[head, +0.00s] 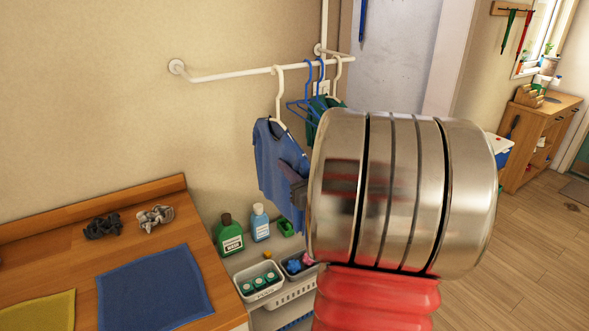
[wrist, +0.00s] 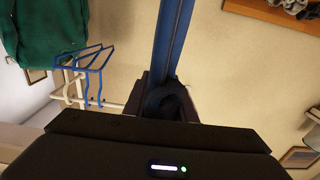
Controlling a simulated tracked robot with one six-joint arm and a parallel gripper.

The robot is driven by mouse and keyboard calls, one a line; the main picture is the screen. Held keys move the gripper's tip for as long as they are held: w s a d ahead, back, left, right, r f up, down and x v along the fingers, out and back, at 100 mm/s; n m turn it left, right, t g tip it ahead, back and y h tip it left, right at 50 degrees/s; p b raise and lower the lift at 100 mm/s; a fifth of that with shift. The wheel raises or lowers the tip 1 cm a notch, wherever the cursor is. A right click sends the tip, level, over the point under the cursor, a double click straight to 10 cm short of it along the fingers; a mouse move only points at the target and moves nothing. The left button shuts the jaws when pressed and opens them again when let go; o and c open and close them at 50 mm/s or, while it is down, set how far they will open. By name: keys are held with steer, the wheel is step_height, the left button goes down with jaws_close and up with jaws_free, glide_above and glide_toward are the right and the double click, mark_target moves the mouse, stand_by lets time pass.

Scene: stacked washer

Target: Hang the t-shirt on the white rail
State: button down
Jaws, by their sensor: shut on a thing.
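The blue t-shirt (head: 275,160) hangs from a white hanger (head: 279,95) in the head view. The hanger's hook top overlaps the white rail (head: 228,74); I cannot tell if it bears on the rail. My gripper (head: 296,188) is at the shirt's right side, largely hidden behind my wrist. In the wrist view the shirt (wrist: 178,45) shows edge-on as a blue strip running into the jaws. My gripper (wrist: 165,102) is shut on it there.
Blue hangers (head: 304,105) and a green garment (head: 322,104) hang farther right on the rail. A wooden counter (head: 60,235) with cloths and socks is at the left. Bottles (head: 230,236) and baskets (head: 258,280) stand on a shelf below the shirt.

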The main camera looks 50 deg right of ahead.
mark_target(268, 151)
steer(key=shift+x, duration=7.1)
steer(key=shift+f, duration=1)
steer(key=c, duration=1.4)
jaws_free()
steer(key=v, duration=1.3)
steer(key=shift+s+f, duration=0.15)
steer(key=shift+s, duration=0.15)
steer(key=shift+s+a, duration=0.1)
